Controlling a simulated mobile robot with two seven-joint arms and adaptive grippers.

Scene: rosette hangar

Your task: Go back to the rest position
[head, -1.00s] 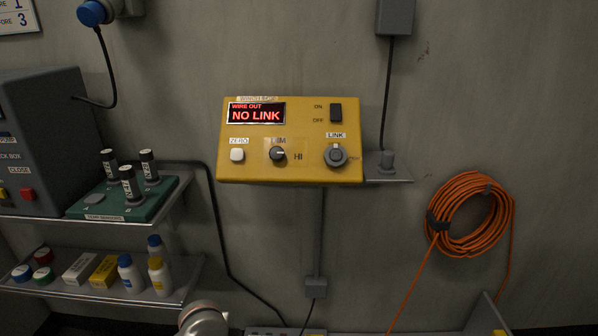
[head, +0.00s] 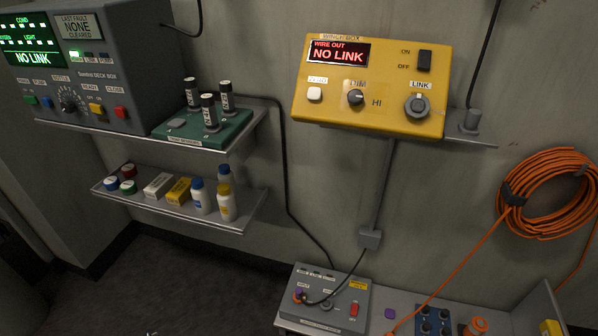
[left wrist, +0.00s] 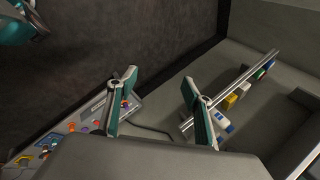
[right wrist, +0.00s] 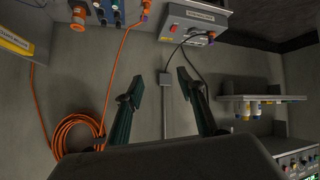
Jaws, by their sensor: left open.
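My left gripper (left wrist: 158,78) is open in the left wrist view, its two green fingers apart with nothing between them. Beyond its fingers are a small grey box with a cable and, at the right, a shelf with bottles. My right gripper (right wrist: 160,75) is open and empty in the right wrist view, with bare wall and a cable conduit beyond its fingers. Neither gripper shows in the head view.
A yellow winch box (head: 375,85) reading NO LINK hangs on the wall. A deck box (head: 95,75) and a green sensor tray (head: 205,132) sit on the upper left shelf. An orange cable coil (head: 512,205) hangs right. A grey box (head: 325,305) stands on the bench. Floor shows lower left.

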